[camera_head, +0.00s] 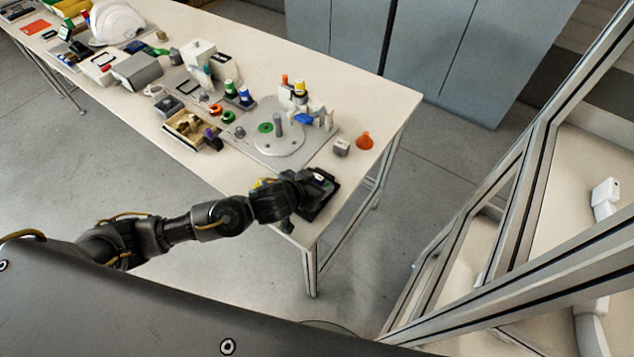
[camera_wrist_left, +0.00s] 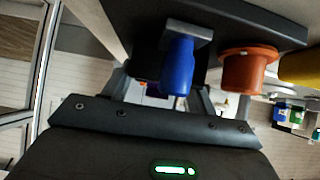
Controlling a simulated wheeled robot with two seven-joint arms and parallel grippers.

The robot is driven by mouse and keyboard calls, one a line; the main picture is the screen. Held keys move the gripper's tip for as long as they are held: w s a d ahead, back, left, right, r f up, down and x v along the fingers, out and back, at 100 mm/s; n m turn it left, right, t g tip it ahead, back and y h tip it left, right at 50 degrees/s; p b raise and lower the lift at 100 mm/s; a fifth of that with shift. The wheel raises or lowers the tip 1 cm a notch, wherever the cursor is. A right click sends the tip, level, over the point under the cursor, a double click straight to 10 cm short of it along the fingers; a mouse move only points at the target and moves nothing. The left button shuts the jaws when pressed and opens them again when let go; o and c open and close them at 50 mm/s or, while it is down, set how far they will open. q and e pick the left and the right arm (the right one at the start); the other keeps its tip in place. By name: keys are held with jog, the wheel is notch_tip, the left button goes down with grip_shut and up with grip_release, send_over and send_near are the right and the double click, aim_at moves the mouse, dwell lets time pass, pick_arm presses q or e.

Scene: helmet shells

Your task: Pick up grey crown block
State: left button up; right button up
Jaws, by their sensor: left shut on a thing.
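My left gripper (camera_head: 312,186) is low over the near right corner of the table, at a black plate (camera_head: 322,206). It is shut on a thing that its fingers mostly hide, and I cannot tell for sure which. A small pale grey piece (camera_head: 319,177) shows at its tip. In the left wrist view, a grey block (camera_wrist_left: 190,34) with a blue peg (camera_wrist_left: 178,68) lies in line with the fingers, against a dark plate (camera_wrist_left: 225,14). Another small grey block (camera_head: 341,147) stands farther back on the table; I cannot tell which is the crown block. My right gripper is out of view.
A grey board with a round disc (camera_head: 291,141) and pegs is behind the gripper. In the left wrist view an orange cup (camera_wrist_left: 243,72) and a yellow piece (camera_wrist_left: 302,67) are close by.

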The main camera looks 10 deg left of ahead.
pick_arm(q)
notch_tip(320, 180, up, 10)
jog(key=p, duration=0.5)
jog(key=s+a+r+n+y, duration=0.2)
jog(key=a, duration=0.3)
jog(key=s+a+r+n+y, duration=0.2)
jog(key=s+a, duration=0.1)
jog(key=a, duration=0.3)
jog(key=shift+s+a+r+t, duration=0.15)
jog(key=shift+s+r+t, duration=0.05)
jog(key=shift+r+t, duration=0.2)
